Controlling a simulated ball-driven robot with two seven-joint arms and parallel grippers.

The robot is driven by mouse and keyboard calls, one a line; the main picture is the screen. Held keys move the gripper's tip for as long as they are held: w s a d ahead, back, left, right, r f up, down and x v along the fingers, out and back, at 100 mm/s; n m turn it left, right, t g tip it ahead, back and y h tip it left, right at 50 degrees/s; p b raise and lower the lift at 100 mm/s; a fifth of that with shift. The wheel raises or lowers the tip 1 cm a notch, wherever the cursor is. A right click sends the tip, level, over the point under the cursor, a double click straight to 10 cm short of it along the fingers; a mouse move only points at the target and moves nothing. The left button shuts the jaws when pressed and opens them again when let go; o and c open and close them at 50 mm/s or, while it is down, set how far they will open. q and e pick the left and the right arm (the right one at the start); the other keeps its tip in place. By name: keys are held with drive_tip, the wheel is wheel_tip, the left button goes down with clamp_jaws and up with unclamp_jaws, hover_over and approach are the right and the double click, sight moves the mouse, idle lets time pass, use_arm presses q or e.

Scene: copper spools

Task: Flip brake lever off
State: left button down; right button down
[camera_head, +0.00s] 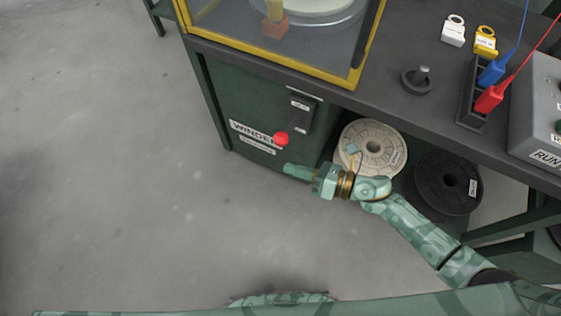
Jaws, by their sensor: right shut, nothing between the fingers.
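The brake lever appears to be the one with the red ball knob (281,139) on the dark green winder cabinet (235,105) front, beside a black switch plate (300,113). My right gripper (287,169) reaches in from the right, just below the red knob in the picture. Its fingers are shut and hold nothing. I cannot tell whether the fingertips touch the lever; a small gap shows between them and the knob. The lever's shaft is mostly hidden behind the knob. My left gripper is not in view.
A pale spool (371,150) and a black spool (448,183) sit under the dark bench (395,108), behind my right arm. A yellow-framed guard (270,66) stands on the bench. Blue (492,72) and red (489,98) plugs stand at right. Floor at left is clear.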

drive_tip(key=v, duration=0.5)
drive_tip(key=shift+s+p, duration=0.15)
drive_tip(key=shift+p, duration=0.15)
